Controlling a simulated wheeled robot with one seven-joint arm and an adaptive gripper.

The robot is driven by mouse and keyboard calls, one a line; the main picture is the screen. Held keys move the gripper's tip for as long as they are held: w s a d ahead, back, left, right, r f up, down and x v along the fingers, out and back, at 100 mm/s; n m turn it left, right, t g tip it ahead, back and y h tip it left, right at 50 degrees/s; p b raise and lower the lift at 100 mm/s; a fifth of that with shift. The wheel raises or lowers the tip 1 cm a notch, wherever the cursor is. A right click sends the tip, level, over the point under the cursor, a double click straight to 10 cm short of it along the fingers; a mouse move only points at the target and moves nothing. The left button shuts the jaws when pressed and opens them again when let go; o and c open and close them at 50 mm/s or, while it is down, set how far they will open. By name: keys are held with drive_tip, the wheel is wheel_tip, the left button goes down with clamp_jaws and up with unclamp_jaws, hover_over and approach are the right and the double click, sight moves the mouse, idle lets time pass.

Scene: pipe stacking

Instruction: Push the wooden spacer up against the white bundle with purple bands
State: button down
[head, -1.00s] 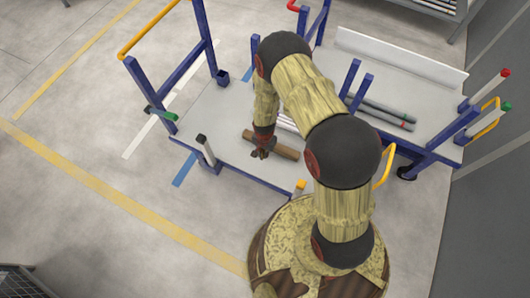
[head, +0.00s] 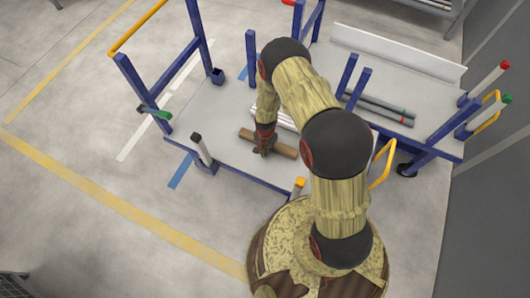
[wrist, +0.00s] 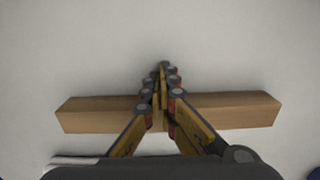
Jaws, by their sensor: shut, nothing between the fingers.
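The wooden spacer (head: 286,151) is a brown bar lying on the grey cart deck (head: 225,165). In the wrist view the spacer (wrist: 235,109) lies crosswise, with an end showing on each side of the fingers. My gripper (head: 264,152) is shut and empty, at about the middle of the spacer. In the wrist view its fingers (wrist: 162,70) cross in front of the spacer, tips past its far edge. I cannot tell whether they touch it. The white bundle (head: 286,119) lies just behind the spacer, partly hidden by my arm. Its purple bands are not clear.
Grey pipes (head: 378,109) and a long white piece (head: 395,53) lie on the right part. The deck left of the spacer is clear.

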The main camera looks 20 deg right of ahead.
drive_tip(key=w+d+b, duration=0.2)
drive_tip(key=w+d, duration=0.5)
drive_tip(key=shift+w+d, duration=0.25)
drive_tip(key=shift+d, duration=0.05)
drive_tip(key=shift+a, duration=0.1)
